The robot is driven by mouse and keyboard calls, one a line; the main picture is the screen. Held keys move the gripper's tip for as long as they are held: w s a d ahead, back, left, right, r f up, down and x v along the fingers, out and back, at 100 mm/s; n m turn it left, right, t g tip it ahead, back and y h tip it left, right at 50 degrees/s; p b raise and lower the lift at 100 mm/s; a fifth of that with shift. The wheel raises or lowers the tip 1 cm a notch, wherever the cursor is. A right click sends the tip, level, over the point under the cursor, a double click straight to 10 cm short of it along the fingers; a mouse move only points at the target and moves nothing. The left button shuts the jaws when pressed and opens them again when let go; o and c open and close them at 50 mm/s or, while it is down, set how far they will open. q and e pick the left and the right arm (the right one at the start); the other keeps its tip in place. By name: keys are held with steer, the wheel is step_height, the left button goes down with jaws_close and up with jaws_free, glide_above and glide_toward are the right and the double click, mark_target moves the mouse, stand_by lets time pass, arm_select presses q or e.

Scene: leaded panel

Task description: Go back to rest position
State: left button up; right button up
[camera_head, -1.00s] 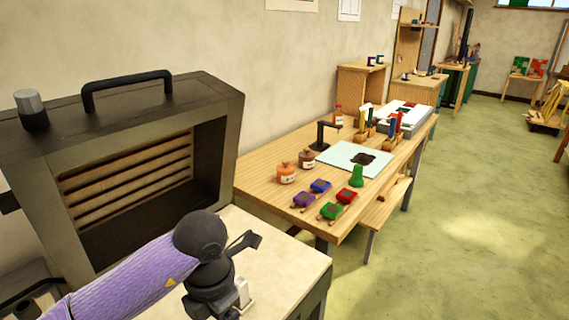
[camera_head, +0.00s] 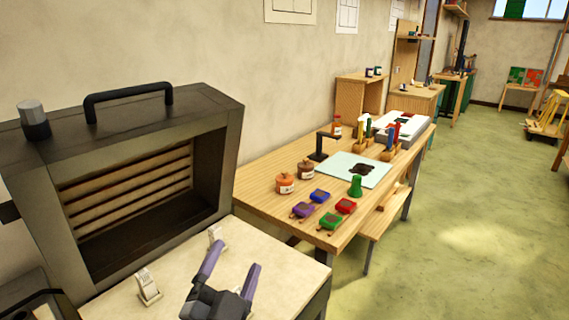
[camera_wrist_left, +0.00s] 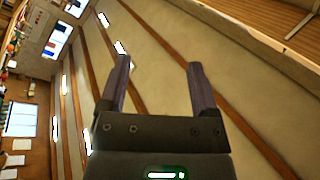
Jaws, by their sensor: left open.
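My left gripper (camera_head: 232,270) is at the bottom of the head view, in front of the cream-topped bench (camera_head: 262,262). Its two purple-grey fingers are apart and point up the picture, with nothing between them. In the left wrist view the open fingers (camera_wrist_left: 157,85) also show, empty, with a tilted view of the room's wall and ceiling beams behind them. My right gripper is in neither view.
A kiln-like box (camera_head: 130,190) stands open on the left. Two small pale holders (camera_head: 148,287) sit on the cream bench. A wooden table (camera_head: 262,207) with coloured blocks, jars and a pale sheet (camera_head: 345,170) stands beyond. The floor (camera_head: 470,230) at right is clear.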

arm_select(q)
steer(key=s+a+f+n+g+y, duration=0.1)
steer(key=a+f+n+g+y, duration=0.2)
steer(key=a+f+n+y, duration=0.3)
steer(key=s+a+f+n+g, duration=0.2)
steer(key=s+f+n+g, duration=0.2)
steer(key=s+f+g, duration=1.15)
steer(key=s+f+b, duration=0.1)
steer(key=s+f, duration=0.3)
steer(key=f, duration=0.7)
steer(key=s+f+b, duration=0.1)
steer(key=s+f, duration=0.2)
steer(key=f, duration=0.9)
steer(key=s+a+f+g, duration=0.1)
steer(key=s+a+f, duration=0.2)
steer(key=s+f, duration=0.5)
steer(key=s, duration=0.4)
steer(key=shift+s+f, duration=0.15)
steer(key=shift+f, duration=0.2)
